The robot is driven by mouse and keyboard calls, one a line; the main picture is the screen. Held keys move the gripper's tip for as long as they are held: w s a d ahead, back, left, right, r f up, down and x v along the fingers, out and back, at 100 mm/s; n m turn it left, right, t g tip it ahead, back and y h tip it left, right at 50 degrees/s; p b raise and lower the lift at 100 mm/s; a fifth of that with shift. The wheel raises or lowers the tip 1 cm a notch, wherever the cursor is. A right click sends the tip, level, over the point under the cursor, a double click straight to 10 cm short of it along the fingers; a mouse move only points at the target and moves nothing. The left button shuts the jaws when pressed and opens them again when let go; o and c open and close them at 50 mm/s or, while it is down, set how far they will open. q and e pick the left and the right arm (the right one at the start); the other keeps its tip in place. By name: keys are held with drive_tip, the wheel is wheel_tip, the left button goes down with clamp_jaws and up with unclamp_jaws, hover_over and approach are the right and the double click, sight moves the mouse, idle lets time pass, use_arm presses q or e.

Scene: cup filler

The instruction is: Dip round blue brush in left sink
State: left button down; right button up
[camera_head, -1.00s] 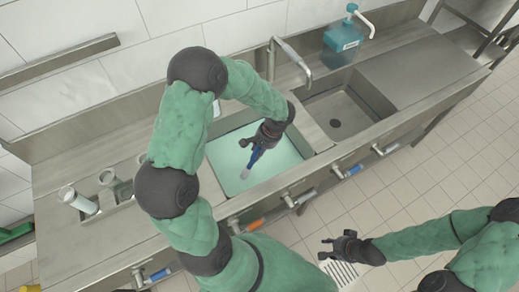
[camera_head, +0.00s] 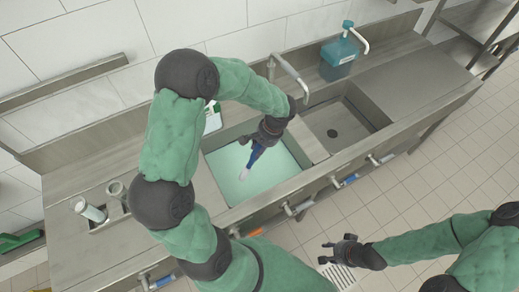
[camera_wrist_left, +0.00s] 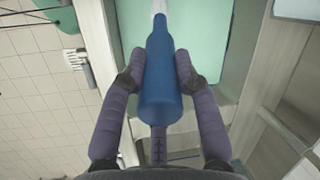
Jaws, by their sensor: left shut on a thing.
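My left gripper (camera_head: 268,135) is shut on the round blue brush (camera_head: 256,155). In the left wrist view its two fingers (camera_wrist_left: 158,75) press on both sides of the thick blue handle (camera_wrist_left: 162,95). The brush slants down, with its pale bristle end (camera_head: 243,174) over the blue-green water of the left sink (camera_head: 282,166). I cannot tell whether the bristles touch the water. My right gripper (camera_head: 334,249) is empty, with its fingers apart, over the floor in front of the counter.
The empty right sink (camera_head: 335,120) is beside the left one, with a tap (camera_head: 289,72) behind. A teal soap dispenser (camera_head: 338,57) stands at the back. Upright containers (camera_head: 92,211) stand on the counter's left. Valves and pipes (camera_head: 300,208) run along the front.

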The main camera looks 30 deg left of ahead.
use_arm(q)
drive_tip(key=shift+r+p, duration=2.7)
drive_tip(key=shift+r, duration=1.95)
drive_tip(key=shift+f, duration=0.1)
